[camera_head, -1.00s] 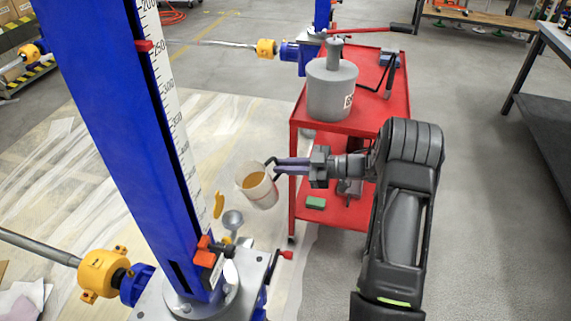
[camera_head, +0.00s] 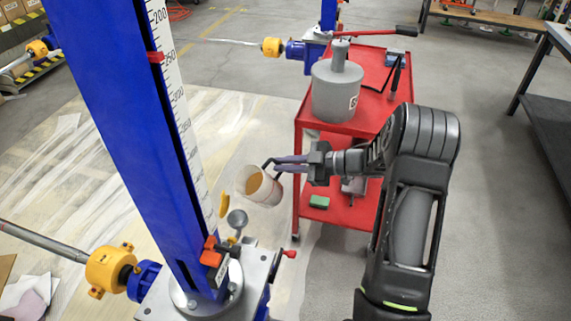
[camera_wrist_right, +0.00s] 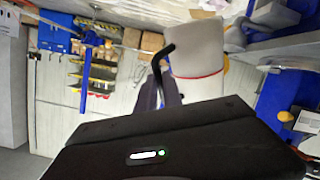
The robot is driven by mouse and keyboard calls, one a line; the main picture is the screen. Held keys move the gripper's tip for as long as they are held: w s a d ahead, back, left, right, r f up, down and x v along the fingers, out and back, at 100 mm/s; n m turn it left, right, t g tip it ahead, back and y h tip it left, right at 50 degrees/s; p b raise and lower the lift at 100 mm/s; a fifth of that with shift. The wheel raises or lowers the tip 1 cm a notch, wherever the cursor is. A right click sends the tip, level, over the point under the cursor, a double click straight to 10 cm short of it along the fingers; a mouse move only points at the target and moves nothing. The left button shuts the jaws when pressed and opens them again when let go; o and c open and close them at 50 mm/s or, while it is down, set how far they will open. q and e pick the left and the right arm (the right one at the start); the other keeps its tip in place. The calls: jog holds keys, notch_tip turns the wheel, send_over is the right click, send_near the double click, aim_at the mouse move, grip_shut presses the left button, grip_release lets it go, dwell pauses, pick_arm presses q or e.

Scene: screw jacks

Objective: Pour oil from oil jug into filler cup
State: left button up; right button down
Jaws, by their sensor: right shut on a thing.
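The oil jug (camera_head: 271,190) is a pale cup-like vessel with amber oil inside. It is tilted, with its mouth toward the left. My right gripper (camera_head: 274,166) is shut on the jug from the right side. In the right wrist view the jug (camera_wrist_right: 198,62) shows as a pale body with a red line, beside a dark finger. The filler cup (camera_head: 237,219) is a small grey cup by the foot of the blue column, below and left of the jug's mouth. The jug is apart from it. I cannot tell whether oil is flowing. My left gripper is not in view.
A tall blue column (camera_head: 135,130) with a scale stands close to the left of the jug. A red cart (camera_head: 330,125) behind my right arm carries a grey canister (camera_head: 337,92). A yellow coupling (camera_head: 108,270) and shaft lie at lower left.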

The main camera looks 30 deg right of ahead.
jog(key=shift+s+a+r+n+h+p, duration=0.25)
jog(key=shift+a+r+n+h, duration=0.75)
jog(key=shift+r, duration=0.7)
jog(key=shift+s+a+r+n+h+p, duration=0.15)
jog(key=shift+a+r+n+h+p, duration=0.2)
jog(key=shift+a+r+n+h, duration=0.75)
jog(key=shift+s+a+r+n+h+p, duration=0.2)
jog(key=shift+a+r+n+h+p, duration=0.3)
jog(key=shift+a+r, duration=1.25)
jog(key=shift+s+a+r+n+h+b, duration=0.15)
jog(key=shift+a+r+h+b, duration=0.1)
jog(key=shift+r, duration=0.15)
jog(key=shift+a+r+n+h+b, duration=0.15)
jog(key=shift+r+h, duration=0.15)
jog(key=shift+r, duration=0.15)
jog(key=shift+s+a+r+n+h+b, duration=0.15)
jog(key=shift+r+h+b, duration=0.1)
jog(key=shift+r, duration=0.15)
jog(key=shift+w+d, duration=0.1)
jog(key=d+f+p, duration=0.1)
jog(key=d+f+m+y+p, duration=0.2)
jog(key=shift+w+d, duration=0.35)
